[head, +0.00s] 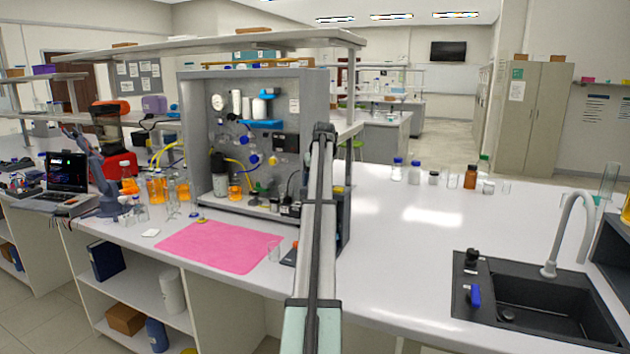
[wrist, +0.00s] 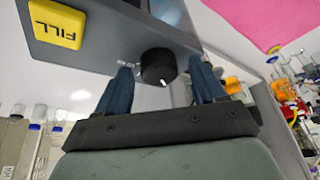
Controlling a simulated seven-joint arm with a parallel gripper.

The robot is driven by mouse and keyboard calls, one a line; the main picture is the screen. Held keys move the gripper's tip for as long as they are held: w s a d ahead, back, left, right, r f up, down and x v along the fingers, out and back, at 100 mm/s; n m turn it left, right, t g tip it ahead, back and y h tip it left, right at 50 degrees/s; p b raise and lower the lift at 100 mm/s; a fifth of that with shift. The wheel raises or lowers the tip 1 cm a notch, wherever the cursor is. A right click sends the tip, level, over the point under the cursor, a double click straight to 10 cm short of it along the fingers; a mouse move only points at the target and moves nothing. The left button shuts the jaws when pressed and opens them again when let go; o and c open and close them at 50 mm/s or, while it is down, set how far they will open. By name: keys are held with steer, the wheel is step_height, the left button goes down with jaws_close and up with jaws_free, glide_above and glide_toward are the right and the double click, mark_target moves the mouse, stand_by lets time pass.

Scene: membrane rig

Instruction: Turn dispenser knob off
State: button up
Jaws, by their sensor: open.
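In the wrist view, the dispenser knob (wrist: 158,66) is a round black knob with a short white mark on its face. It sits on the edge of a dark grey dispenser panel (wrist: 125,35). My gripper (wrist: 162,76) is open, with one dark blue finger on each side of the knob. A gap shows between the knob and each finger. How deep the fingertips reach around it I cannot tell. Small white lettering beside the knob is too small to read. In the head view my arm hides the knob, and my fingers cannot be made out.
A yellow FILL button (wrist: 57,24) is on the same panel. In the head view, the grey rig (head: 190,130) with bottles stands beside my arm. A pink mat (head: 220,247) lies in front of it. A black sink (head: 540,300) is at right. The white counter (head: 400,240) between is clear.

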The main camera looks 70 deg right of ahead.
steer(key=v, duration=1.3)
steer(key=shift+a+r, duration=0.2)
steer(key=shift+r, duration=0.15)
steer(key=shift+s, duration=0.1)
